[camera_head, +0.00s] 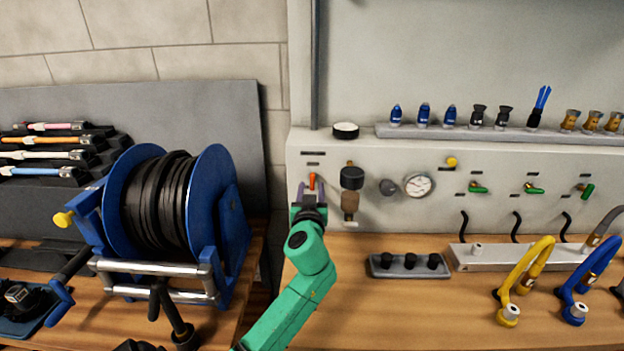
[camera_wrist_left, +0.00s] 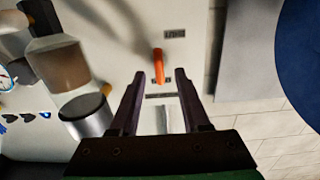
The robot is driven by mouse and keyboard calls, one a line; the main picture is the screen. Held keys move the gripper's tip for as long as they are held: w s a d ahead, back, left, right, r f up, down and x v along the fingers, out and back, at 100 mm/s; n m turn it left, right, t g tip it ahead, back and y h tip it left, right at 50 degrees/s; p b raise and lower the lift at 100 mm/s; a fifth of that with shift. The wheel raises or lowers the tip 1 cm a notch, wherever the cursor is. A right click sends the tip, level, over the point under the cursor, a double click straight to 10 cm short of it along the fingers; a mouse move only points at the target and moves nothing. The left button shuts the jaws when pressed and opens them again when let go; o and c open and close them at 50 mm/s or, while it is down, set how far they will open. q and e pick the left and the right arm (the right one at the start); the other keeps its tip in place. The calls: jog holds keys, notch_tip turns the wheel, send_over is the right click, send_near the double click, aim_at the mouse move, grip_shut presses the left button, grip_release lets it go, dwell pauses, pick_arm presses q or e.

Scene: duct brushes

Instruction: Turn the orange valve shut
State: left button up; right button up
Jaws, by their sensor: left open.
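The orange valve (camera_head: 312,181) is a small lever on the pale panel, left of the brass and black filter unit. In the left wrist view the orange valve (camera_wrist_left: 159,66) stands just beyond my fingertips, roughly between their lines. My left gripper (camera_head: 311,190) is at the panel, below and around the lever as seen from the head. In the wrist view my left gripper (camera_wrist_left: 157,76) has its two dark fingers apart with nothing between them. I cannot tell whether a finger touches the lever. My right gripper is not in view.
The filter unit (camera_head: 351,178) sits close to the right of the valve. A blue hose reel (camera_head: 222,200) stands on the left bench. A pressure gauge (camera_head: 418,185) and green valves (camera_head: 478,188) are further right. A small tray (camera_head: 408,272) lies on the bench below.

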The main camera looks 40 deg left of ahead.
aim_at(313, 180)
pick_arm(q)
jog(key=shift+x, duration=1)
jog(key=shift+r, duration=0.1)
jog(key=shift+w, duration=0.1)
grip_shut()
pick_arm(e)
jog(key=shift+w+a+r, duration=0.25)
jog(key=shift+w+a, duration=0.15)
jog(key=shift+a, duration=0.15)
